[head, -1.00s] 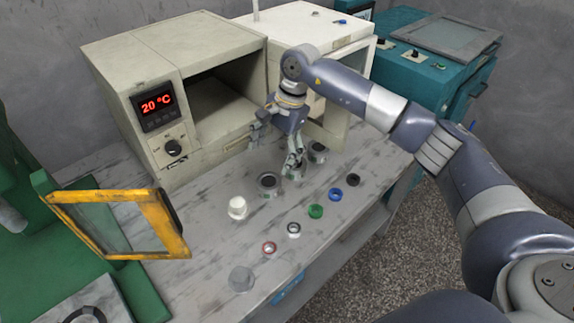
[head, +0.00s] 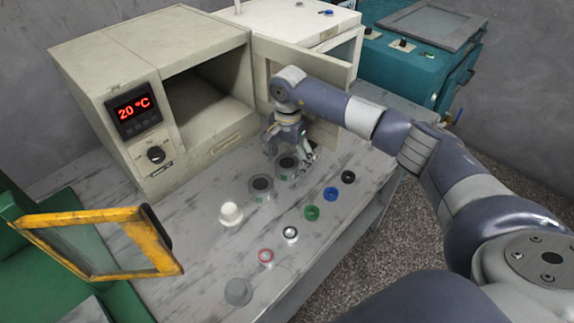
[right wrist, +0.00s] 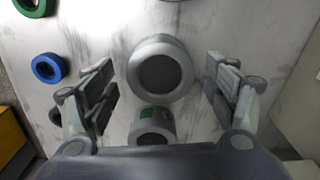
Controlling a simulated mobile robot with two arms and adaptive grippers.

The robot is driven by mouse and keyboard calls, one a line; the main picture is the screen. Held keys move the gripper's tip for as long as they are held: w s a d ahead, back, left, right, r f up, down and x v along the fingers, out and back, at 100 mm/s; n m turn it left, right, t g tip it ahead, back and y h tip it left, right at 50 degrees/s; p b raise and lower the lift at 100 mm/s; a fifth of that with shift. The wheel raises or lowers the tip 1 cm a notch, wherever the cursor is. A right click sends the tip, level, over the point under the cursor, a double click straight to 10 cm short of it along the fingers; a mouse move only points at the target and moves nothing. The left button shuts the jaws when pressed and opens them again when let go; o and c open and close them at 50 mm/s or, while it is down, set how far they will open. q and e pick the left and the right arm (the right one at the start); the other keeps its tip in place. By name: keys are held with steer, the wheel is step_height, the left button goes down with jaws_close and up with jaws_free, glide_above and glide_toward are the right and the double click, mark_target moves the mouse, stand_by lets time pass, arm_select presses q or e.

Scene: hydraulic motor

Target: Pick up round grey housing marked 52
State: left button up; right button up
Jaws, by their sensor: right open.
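Several round grey housings stand on the bench; no number is legible. One housing (head: 261,188) stands clear to the left of my right gripper (head: 289,154). Another housing (head: 287,167) is under the gripper, partly covered by it. The right wrist view shows my open right gripper (right wrist: 162,92) with a housing (right wrist: 161,68) between its spread fingers, apart from both. A housing with a green mark (right wrist: 152,127) lies nearer the palm, and another housing (right wrist: 172,2) is cut off at the top edge. My left gripper is out of view.
Green (head: 312,213), blue (head: 330,194) and black (head: 348,177) rings line the front side. A white part (head: 231,214), red ring (head: 265,256) and grey disc (head: 238,291) lie nearer. The oven (head: 155,95) stands behind; a yellow-framed door (head: 98,245) is at left.

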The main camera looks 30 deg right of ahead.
steer(key=shift+f, duration=0.75)
steer(key=shift+w, duration=0.1)
steer(key=shift+c, duration=1.1)
steer(key=c, duration=1.2)
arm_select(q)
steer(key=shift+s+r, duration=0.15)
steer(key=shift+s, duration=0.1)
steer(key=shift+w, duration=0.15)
arm_select(e)
steer(key=shift+r, duration=0.15)
